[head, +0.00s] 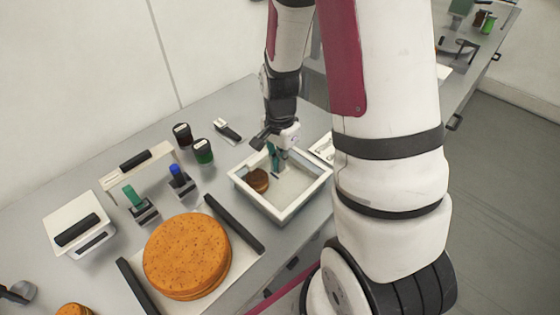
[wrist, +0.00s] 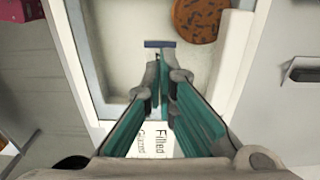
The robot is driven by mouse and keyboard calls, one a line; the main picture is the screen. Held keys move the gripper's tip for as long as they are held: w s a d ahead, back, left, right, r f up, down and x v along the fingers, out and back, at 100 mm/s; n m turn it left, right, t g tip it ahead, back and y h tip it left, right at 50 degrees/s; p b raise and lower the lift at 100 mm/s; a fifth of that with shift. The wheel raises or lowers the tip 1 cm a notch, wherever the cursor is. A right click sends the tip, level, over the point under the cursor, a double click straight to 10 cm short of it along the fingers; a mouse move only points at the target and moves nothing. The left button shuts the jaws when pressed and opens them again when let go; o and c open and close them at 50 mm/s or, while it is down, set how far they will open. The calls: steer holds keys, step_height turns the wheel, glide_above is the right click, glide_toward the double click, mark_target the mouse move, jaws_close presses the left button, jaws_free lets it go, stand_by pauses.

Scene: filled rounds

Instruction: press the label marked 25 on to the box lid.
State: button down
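My gripper (head: 273,153) points down into a white tray (head: 241,191), with its teal fingers over the tray floor. In the wrist view its fingertips (wrist: 159,72) close together on a thin blue-edged piece (wrist: 160,44), seen almost edge-on. Any marking on this piece cannot be read, so I cannot tell whether it is the label marked 25. The tray also shows in the wrist view (wrist: 232,72). A small brown speckled round (head: 257,180) lies in it, left of the gripper, and shows in the wrist view (wrist: 198,18). I cannot make out a separate box lid.
A white card (wrist: 154,142) reading "Filled" and "Glazed" lies beside the tray. A large orange-brown round (head: 188,254) stands between dark bars at the front. Two dark jars (head: 203,152), stamp-like tools (head: 181,182) and a white box-shaped device (head: 79,227) stand to the left.

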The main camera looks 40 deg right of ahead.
steer(key=shift+f, duration=0.65)
stand_by(0.9)
steer(key=shift+r, duration=0.1)
step_height(320, 180, up, 8)
steer(key=p, duration=0.3)
stand_by(0.8)
stand_by(0.5)
steer(key=s+a+r+n+t+b, duration=0.1)
steer(key=a+r+n, duration=0.25)
steer(key=r, duration=0.35)
steer(key=s+a+r+n+t, duration=0.2)
steer(key=a+r+n, duration=0.15)
steer(key=r, duration=0.35)
steer(key=s+a+r+n+t+b, duration=0.1)
steer(key=s+a+r+n, duration=0.3)
steer(key=s+r+n, duration=0.4)
steer(key=s+t, duration=0.1)
steer(key=s, duration=0.1)
steer(key=shift+s+n+t, duration=0.3)
steer(key=shift+n, duration=0.1)
